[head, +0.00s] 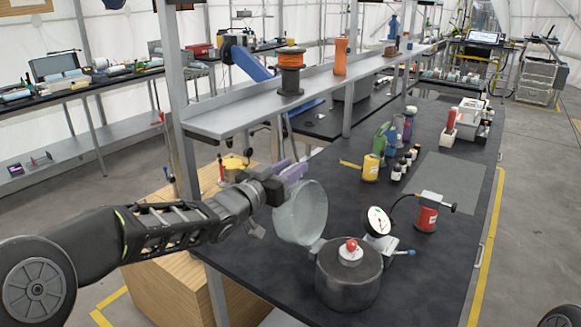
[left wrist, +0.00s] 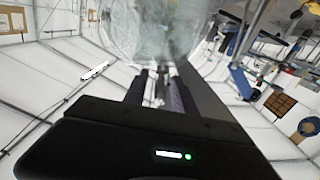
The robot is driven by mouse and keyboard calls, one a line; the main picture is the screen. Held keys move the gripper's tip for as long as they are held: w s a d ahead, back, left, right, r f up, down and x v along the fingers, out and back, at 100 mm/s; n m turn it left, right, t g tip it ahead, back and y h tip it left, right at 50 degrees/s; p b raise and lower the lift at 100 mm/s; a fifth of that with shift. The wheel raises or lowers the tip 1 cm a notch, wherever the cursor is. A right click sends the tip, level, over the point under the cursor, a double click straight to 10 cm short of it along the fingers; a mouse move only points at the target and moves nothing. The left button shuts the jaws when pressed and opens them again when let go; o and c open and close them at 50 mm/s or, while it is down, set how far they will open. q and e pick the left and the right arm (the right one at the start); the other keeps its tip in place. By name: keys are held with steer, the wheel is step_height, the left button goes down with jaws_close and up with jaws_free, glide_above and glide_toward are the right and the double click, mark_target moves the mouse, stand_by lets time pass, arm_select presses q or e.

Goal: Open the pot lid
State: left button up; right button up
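The dark round pot (head: 348,290) stands on the black workbench. A white piece with a red ball (head: 351,246) sits on its top. The pale, translucent round lid (head: 301,213) stands raised and nearly upright at the pot's upper left side, its lower edge close to the pot's rim. My left gripper (head: 291,172) is at the lid's upper left edge, its purple-grey fingers close to or touching it. In the left wrist view the lid (left wrist: 150,30) fills the space beyond the fingertips; whether they grip it is unclear. My right gripper is out of view.
A gauge (head: 377,221) and a red canister (head: 427,214) stand just right of the pot. A yellow container (head: 371,168) and small bottles are farther back. A grey shelf (head: 240,118) with an orange spool (head: 290,72) runs above the bench behind my left gripper.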

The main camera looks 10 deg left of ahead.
arm_select(q)
steer(key=shift+c, duration=0.2)
jaws_close()
stand_by(1.1)
